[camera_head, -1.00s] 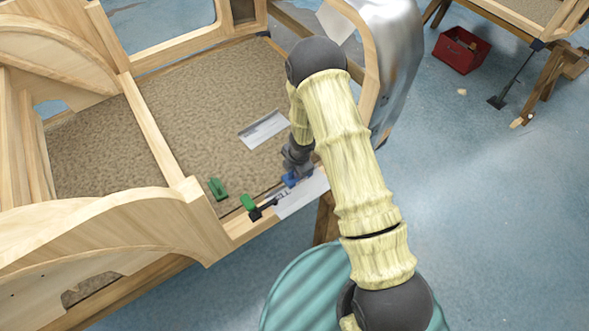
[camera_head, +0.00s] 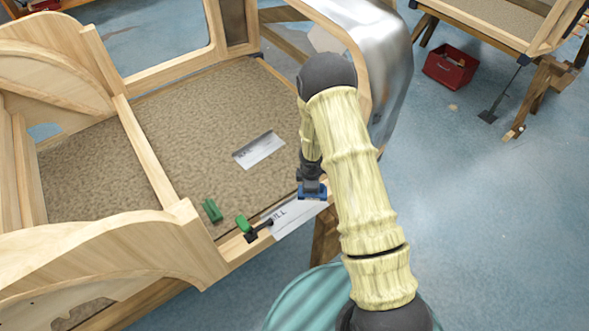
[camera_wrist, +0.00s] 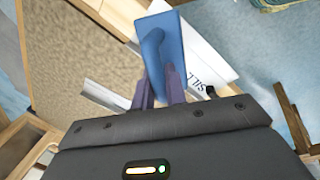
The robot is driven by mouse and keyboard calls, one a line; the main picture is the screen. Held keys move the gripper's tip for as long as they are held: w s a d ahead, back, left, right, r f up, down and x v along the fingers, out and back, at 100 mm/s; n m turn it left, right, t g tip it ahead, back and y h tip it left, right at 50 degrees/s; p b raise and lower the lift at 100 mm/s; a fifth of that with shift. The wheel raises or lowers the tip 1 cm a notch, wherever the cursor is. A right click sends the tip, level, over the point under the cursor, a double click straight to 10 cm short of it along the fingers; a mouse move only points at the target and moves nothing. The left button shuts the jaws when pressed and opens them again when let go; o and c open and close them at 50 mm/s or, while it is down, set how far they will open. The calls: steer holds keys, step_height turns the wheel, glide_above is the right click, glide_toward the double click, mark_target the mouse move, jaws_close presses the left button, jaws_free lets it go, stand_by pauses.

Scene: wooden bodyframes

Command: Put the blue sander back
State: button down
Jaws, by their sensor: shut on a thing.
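The blue sander (camera_head: 312,194) is held in my gripper (camera_head: 311,180), over the right end of the white sheet lettered "ILL" (camera_head: 284,219) on the frame's front sill. In the wrist view the blue sander (camera_wrist: 163,42) is a flat rectangular block with a raised handle, and my gripper (camera_wrist: 160,88) is shut on that handle. The sheet (camera_wrist: 205,62) shows behind and beside it there. Whether the sander touches the sheet is hard to tell.
A second lettered sheet (camera_head: 259,150) lies on the brown carpeted floor of the wooden frame. A green block (camera_head: 212,209) and a black-and-green clamp (camera_head: 249,229) are left of the sill sheet. A red box (camera_head: 450,66) sits on the blue floor under another workbench.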

steer(key=s+d+r+m+g+h+b, duration=0.1)
steer(key=s+d+m, duration=0.3)
steer(key=d+m, duration=0.7)
steer(key=m+g, duration=0.1)
steer(key=m, duration=0.4)
steer(key=shift+s+d+h, duration=0.2)
steer(key=shift+d+h, duration=0.2)
